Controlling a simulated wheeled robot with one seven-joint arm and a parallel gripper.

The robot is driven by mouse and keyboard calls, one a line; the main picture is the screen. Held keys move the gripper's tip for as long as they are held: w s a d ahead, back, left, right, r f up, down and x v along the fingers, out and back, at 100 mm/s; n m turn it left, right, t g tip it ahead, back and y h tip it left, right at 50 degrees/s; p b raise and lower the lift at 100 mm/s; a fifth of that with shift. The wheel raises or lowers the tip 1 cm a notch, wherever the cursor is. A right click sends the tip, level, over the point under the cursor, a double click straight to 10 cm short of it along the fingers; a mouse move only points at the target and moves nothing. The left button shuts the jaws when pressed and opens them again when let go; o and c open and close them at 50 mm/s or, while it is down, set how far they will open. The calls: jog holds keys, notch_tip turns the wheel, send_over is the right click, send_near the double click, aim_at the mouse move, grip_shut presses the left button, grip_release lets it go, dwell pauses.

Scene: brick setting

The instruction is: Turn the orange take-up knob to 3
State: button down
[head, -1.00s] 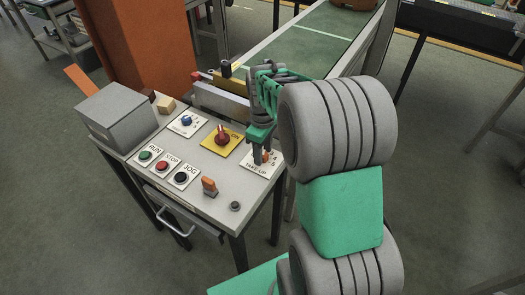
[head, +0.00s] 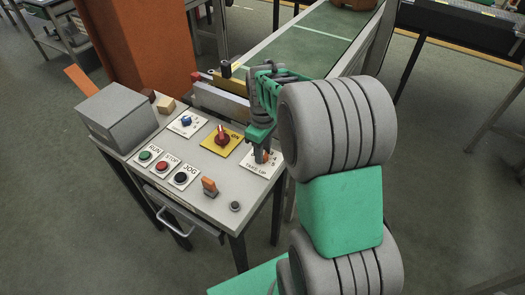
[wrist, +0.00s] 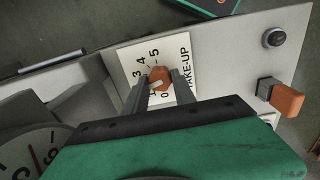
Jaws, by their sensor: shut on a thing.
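The orange take-up knob (wrist: 160,76) stands on a white plate marked TAKE-UP (wrist: 184,50). In the wrist view the numbers 3, 4 and 5 show beyond the knob, and a 0 shows on the near side. My gripper (wrist: 162,83) is shut on the knob, one finger on each side. A pale mark shows on the knob's near left side, but I cannot tell which number it points to. In the head view my gripper (head: 262,156) reaches down onto the plate (head: 258,168) and mostly covers the knob.
An orange-topped switch (head: 209,186) and a round dark button (head: 235,206) are near the panel's front right. A red knob on a yellow plate (head: 236,145), a blue knob (head: 186,120), and RUN, STOP and JOG buttons (head: 162,167) lie left. A grey box (head: 115,115) stands far left.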

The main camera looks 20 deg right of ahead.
jog(key=shift+m+p, duration=0.6)
jog(key=shift+m, duration=2.5)
jog(key=c, duration=1)
grip_release()
jog(key=shift+c, duration=0.2)
notch_tip(320, 180, up, 8)
jog(key=shift+f, duration=0.1)
jog(key=shift+s, duration=0.1)
